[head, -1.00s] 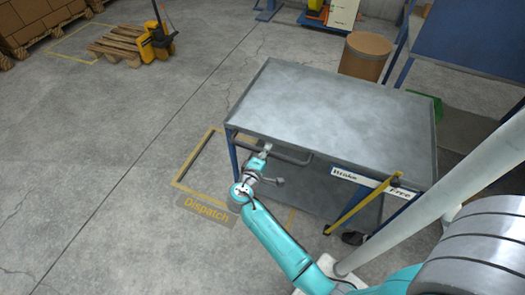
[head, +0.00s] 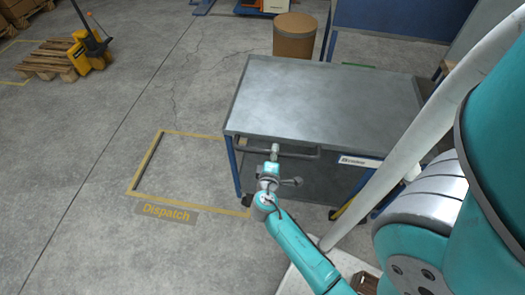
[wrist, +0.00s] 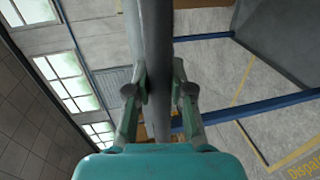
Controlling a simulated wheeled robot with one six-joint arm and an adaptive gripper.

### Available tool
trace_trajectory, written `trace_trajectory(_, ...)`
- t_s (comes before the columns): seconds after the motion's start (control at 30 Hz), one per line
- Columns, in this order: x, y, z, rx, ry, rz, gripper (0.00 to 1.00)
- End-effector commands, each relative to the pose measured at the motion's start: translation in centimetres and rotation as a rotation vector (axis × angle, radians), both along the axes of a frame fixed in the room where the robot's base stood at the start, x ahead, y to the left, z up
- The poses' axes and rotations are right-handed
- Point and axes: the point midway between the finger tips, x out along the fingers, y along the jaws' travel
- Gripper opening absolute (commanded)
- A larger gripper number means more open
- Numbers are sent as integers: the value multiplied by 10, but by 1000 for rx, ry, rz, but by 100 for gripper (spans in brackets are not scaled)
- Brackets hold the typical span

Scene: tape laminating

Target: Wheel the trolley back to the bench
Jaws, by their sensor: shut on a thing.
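The trolley (head: 325,105) has a grey flat top, blue legs, a lower shelf and dark castors. In the head view it stands right of centre, just right of the yellow floor outline marked Dispatch (head: 168,213). Its handle bar (head: 305,156) runs along the near side. My gripper (head: 275,153) is shut on the handle bar near its left part. In the wrist view the grey bar (wrist: 157,40) passes between the two fingers of my gripper (wrist: 158,92). A brake label (head: 360,161) shows on the near side; my arm hides the trolley's right part.
A brown drum (head: 295,36) stands behind the trolley. A blue panel (head: 400,18) stands at the back right; I cannot tell whether it is the bench. A yellow pallet truck (head: 88,48) with a wooden pallet (head: 45,60) is far left. The left floor is clear.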

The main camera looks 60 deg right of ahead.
Motion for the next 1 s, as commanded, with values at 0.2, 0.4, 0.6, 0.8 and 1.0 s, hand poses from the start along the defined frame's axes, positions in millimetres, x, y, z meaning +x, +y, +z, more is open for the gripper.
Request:
trace_trajectory(0.2,-10,-3,-1,1,2,-1,0)
trace_trajectory(0.4,-12,-4,-1,1,3,-4,0)
trace_trajectory(0.6,-13,-4,-2,1,5,-7,36)
trace_trajectory(0.8,-11,-4,-1,0,3,-4,48)
trace_trajectory(1.0,-11,-2,0,1,1,-1,48)
